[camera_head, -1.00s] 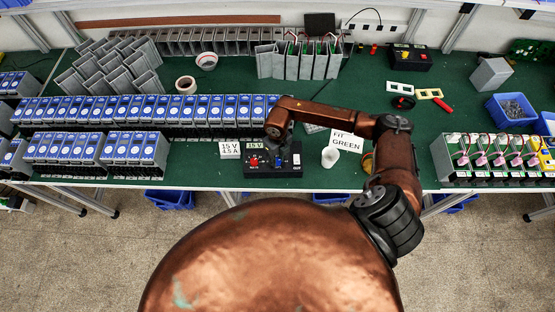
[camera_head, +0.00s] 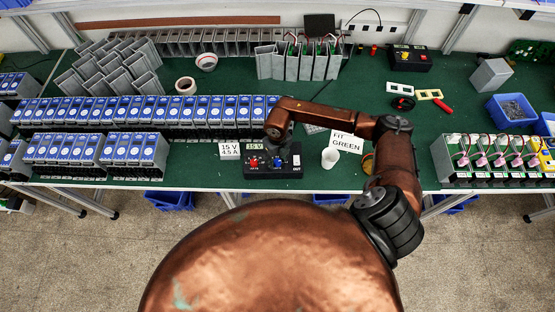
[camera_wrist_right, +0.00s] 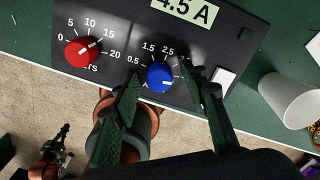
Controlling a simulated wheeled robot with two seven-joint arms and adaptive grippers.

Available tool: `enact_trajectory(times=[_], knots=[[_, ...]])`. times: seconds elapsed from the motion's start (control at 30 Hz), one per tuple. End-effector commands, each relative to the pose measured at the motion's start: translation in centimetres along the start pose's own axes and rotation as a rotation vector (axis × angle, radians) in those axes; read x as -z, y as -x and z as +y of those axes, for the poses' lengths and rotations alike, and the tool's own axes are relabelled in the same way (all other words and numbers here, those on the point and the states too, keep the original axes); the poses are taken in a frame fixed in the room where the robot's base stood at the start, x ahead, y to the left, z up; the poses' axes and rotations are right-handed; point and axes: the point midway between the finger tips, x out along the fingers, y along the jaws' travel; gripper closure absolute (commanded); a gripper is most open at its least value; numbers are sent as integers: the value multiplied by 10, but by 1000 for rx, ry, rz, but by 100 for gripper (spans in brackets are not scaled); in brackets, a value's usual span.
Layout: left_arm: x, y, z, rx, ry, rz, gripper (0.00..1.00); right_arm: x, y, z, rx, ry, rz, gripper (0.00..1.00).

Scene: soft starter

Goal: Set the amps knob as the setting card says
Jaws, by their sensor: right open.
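The blue amps knob (camera_wrist_right: 160,77) sits on the black control panel (camera_wrist_right: 118,18), its white mark pointing right. The display (camera_wrist_right: 187,9) reads 4.5 A. My right gripper (camera_wrist_right: 163,76) is open, with one finger on each side of the blue knob; I cannot tell whether either touches it. It also shows over the panel in the head view (camera_head: 277,143), where it partly hides the knob. The setting card (camera_head: 229,151) reads 15 V, 4.5 A and stands just left of the panel.
The red knob (camera_wrist_right: 82,52) is left of the blue one, its mark near 15. A white cup (camera_wrist_right: 292,98) stands right of the panel, by a "FIT GREEN" card (camera_head: 346,143). Rows of blue-faced units (camera_head: 150,110) fill the bench to the left.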

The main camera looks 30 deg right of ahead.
Motion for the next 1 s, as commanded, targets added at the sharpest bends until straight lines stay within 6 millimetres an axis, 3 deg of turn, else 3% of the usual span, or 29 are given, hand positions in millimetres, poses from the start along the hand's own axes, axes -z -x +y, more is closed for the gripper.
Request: enact_trajectory(times=[0.27,0.7,1.0], knots=[[-1,0,-2,2,0,-1,100,0,6,0,0,1,-1,60],[0,0,0,0,0,0,100,-1,88,-1,1,1,-4,60],[0,0,0,0,0,0,100,0,119,-1,1,0,-1,60]])
